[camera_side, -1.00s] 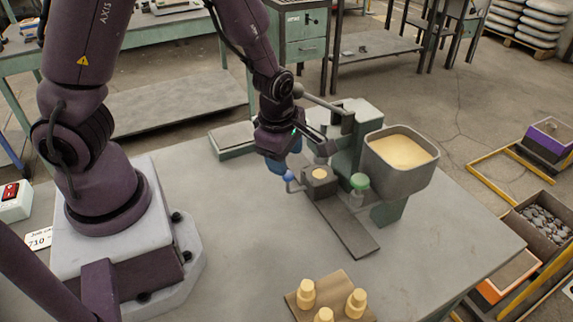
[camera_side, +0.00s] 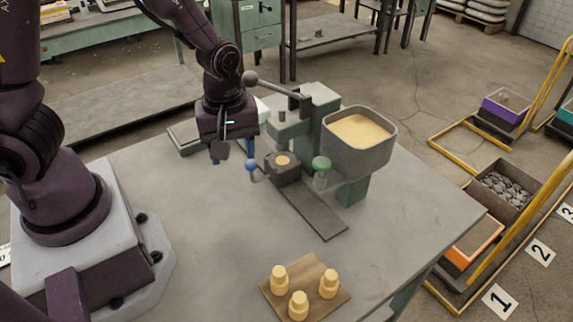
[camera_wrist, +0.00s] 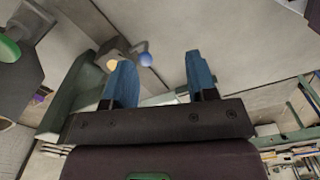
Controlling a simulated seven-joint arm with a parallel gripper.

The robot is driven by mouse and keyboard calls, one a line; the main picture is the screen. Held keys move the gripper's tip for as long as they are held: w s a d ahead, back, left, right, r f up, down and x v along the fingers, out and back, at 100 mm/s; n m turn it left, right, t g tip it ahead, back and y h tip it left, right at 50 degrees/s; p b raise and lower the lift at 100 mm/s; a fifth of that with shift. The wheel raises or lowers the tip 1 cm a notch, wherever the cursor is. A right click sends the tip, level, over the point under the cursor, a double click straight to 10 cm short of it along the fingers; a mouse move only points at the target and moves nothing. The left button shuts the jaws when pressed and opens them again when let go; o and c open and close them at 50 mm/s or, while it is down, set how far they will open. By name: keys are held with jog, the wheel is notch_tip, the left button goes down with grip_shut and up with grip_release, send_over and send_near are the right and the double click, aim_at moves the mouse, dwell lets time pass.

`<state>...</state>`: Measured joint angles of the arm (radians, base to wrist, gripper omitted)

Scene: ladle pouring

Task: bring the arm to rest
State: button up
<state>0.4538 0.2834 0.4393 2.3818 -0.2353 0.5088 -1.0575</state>
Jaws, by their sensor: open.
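My gripper (camera_side: 233,153) hangs above the grey table (camera_side: 140,185), to the left of a green press-like machine (camera_side: 318,97). Its two blue fingers are spread apart with nothing between them, as the wrist view also shows (camera_wrist: 161,75). A dark block (camera_side: 284,174) with a round cavity of pale yellow material sits at the machine's foot. A blue ball knob (camera_side: 252,165) on a bent handle is beside the block, close to the gripper in the picture. I cannot tell the exact gap. No ladle can be made out.
A hopper (camera_side: 359,145) of yellow material is on the machine's right. A lever with a dark ball (camera_side: 250,78) reaches left near my wrist. A green knob (camera_side: 321,163) stands by the block. A brown board (camera_side: 316,304) with three yellow pieces lies at the front.

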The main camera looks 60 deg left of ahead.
jog(key=s+r+m+t, duration=0.2)
jog(key=s+r+m, duration=0.1)
jog(key=r+m, duration=0.4)
jog(key=s+a+r+m+t, duration=0.1)
jog(key=s+r+m+t, duration=0.2)
jog(key=r+m, duration=0.4)
notch_tip(320, 180, up, 6)
jog(key=shift+s+f+t, duration=0.1)
jog(key=shift+s+t, duration=0.2)
jog(key=shift+s, duration=0.5)
